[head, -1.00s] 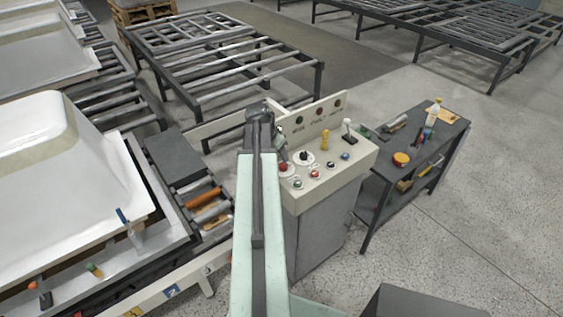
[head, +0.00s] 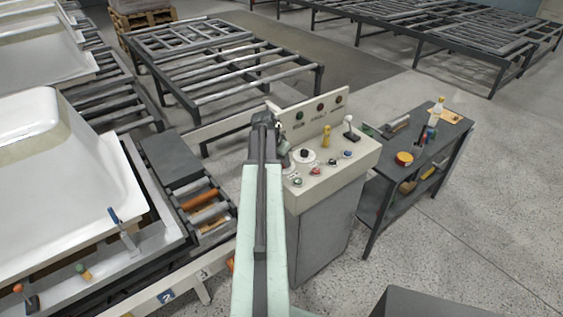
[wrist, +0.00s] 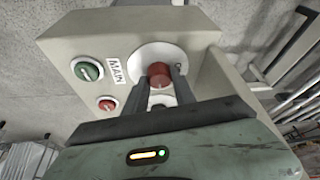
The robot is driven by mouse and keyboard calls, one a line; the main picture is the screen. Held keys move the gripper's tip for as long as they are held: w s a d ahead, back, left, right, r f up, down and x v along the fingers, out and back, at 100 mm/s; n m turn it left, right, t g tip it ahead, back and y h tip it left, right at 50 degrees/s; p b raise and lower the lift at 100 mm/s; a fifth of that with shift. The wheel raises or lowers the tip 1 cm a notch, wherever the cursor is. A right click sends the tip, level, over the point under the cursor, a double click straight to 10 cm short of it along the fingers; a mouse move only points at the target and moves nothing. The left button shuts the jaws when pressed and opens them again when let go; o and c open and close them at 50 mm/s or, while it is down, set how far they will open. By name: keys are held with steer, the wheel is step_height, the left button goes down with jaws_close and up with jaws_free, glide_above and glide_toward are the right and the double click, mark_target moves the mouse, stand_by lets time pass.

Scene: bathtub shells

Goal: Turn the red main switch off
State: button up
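The red main switch (wrist: 160,74) is a round red knob on a pale round plate, beside a label reading MAIN, in the wrist view. It sits on the cream control panel (head: 339,169). My gripper (wrist: 163,76) is at the knob, with one dark finger on each side of it. The fingers look parted around the knob; I cannot tell whether they touch it. In the head view my arm and gripper (head: 284,158) reach over the panel's left end and hide the knob.
Near the switch are a green knob (wrist: 87,70) and a red button (wrist: 107,104). A black selector (head: 304,154), a yellow lever (head: 326,137) and a white-topped joystick (head: 349,128) also stand on the panel. A dark tool cart (head: 420,160) is at right, white tub shells (head: 60,170) at left.

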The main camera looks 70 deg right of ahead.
steer(key=shift+w+a, duration=0.1)
jaws_close()
steer(key=shift+n, duration=0.3)
steer(key=n+t, duration=0.1)
steer(key=n, duration=0.2)
steer(key=shift+n+t, duration=0.3)
steer(key=shift+t, duration=0.1)
steer(key=n+t, duration=0.1)
steer(key=n, duration=0.3)
steer(key=shift+d+r+n+t, duration=0.1)
steer(key=shift+d+n+t, duration=0.1)
steer(key=shift+n+t, duration=0.15)
steer(key=n, duration=0.1)
steer(key=n+t+y, duration=0.1)
steer(key=n, duration=0.3)
steer(key=shift+s+d+t, duration=0.1)
steer(key=shift+s+t, duration=0.15)
steer(key=shift+t, duration=0.1)
steer(key=shift+n+t+y, duration=0.3)
steer(key=shift+n+y, duration=0.5)
steer(key=shift+n, duration=1.15)
